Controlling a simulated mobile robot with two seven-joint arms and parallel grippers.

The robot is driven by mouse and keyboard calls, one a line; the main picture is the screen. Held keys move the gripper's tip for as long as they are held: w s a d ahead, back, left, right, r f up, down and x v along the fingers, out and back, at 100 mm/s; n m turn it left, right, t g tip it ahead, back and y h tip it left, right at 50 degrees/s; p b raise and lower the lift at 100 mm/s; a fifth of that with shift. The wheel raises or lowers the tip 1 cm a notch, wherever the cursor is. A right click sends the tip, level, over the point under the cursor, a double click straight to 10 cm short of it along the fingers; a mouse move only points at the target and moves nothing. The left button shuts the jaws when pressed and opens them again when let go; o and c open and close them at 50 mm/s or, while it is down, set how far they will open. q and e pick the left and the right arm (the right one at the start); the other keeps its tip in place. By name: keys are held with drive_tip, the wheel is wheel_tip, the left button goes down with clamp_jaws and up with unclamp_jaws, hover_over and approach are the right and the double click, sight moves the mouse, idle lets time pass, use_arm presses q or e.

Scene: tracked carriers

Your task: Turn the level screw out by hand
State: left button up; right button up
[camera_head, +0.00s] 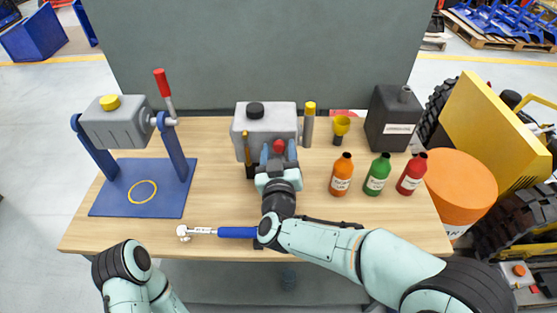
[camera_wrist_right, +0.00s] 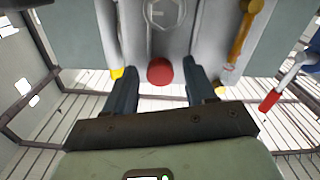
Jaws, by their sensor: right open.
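The grey gear housing (camera_head: 264,120) stands at the back middle of the table, with a black cap on top. A red round-headed screw (camera_head: 279,146), which looks like the level screw, sits on its front face. The red head also shows in the right wrist view (camera_wrist_right: 160,71). My right gripper (camera_head: 279,155) is in front of the housing. Its two fingers (camera_wrist_right: 160,88) are open, one on each side of the red head, with gaps visible between. Only part of my left arm shows at the lower left; its gripper is out of view.
Orange (camera_head: 341,176), green (camera_head: 377,175) and red (camera_head: 411,175) bottles stand right.

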drive_tip(key=m+b, duration=0.1)
drive_tip(key=m, duration=0.1)
drive_tip(key=m+b, duration=0.1)
drive_tip(key=m, duration=0.1)
drive_tip(key=shift+s+f+b, duration=0.2)
drive_tip(key=shift+f+b, duration=0.1)
drive_tip(key=shift+b, duration=0.05)
drive_tip(key=shift+w+r+m, duration=0.1)
drive_tip(key=shift+m, duration=0.4)
drive_tip(key=shift+w+m+b, duration=0.1)
drive_tip(key=shift+m+b, duration=0.3)
drive_tip(key=shift+f+m+b, duration=0.2)
drive_tip(key=shift+m+b, duration=0.8)
drive_tip(key=m+b, duration=0.4)
drive_tip(key=m, duration=0.2)
drive_tip(key=shift+r+m, duration=0.1)
drive_tip(key=shift+m, duration=0.2)
drive_tip(key=shift+r, duration=0.15)
use_arm(q)
drive_tip(key=w+a+f+t+y, duration=0.1)
drive_tip(key=w+a+f+t, duration=0.3)
drive_tip(key=w+f, duration=0.6)
drive_tip(key=shift+w+f+n+y, duration=0.3)
drive_tip(key=shift+f+n, duration=0.1)
drive_tip(key=shift+f, duration=0.1)
use_arm(e)
drive_tip(key=shift+r, duration=0.15)
use_arm(q)
drive_tip(key=shift+r, duration=0.2)
